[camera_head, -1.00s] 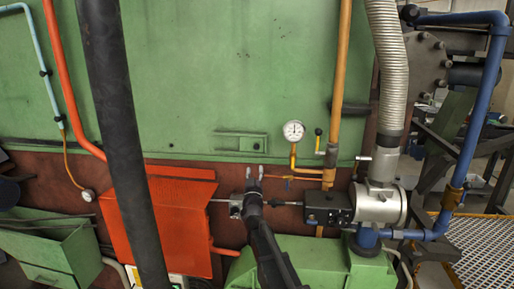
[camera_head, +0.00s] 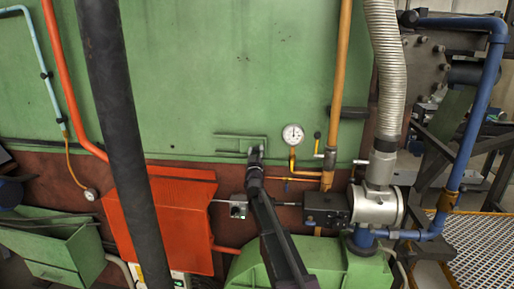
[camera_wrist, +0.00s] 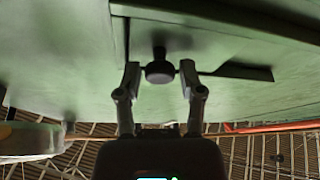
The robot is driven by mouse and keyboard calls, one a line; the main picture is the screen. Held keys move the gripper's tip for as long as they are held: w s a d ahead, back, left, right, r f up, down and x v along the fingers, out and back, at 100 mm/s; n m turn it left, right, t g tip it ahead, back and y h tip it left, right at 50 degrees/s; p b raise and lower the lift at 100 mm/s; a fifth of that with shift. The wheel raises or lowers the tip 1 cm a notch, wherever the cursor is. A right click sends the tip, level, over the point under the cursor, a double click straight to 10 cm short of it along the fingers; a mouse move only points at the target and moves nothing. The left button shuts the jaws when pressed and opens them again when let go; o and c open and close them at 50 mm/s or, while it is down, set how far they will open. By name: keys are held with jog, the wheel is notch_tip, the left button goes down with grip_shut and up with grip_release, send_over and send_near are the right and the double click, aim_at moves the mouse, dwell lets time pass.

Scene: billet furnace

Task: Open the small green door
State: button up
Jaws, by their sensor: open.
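The small green door (camera_head: 228,144) is a low, wide panel in the large green furnace wall and looks shut in the head view. In the wrist view the door (camera_wrist: 215,48) shows with dark edge strips and a dark round knob (camera_wrist: 159,71) standing out from it. My gripper (camera_head: 255,151) is at the right end of the door and covers the knob there. In the wrist view my gripper (camera_wrist: 160,75) is open, with one finger on each side of the knob. I cannot tell whether either finger touches it.
A pressure gauge (camera_head: 293,134) and an orange-yellow pipe (camera_head: 338,70) stand just right of the door. An orange cover (camera_head: 165,220) is below left, and a thick black hose (camera_head: 115,120) crosses in front. A silver valve body (camera_head: 377,205) is at lower right.

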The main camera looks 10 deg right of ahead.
jog(key=shift+w+d+r, duration=0.1)
jog(key=shift+w+r, duration=0.05)
jog(key=shift+w, duration=0.2)
grip_shut()
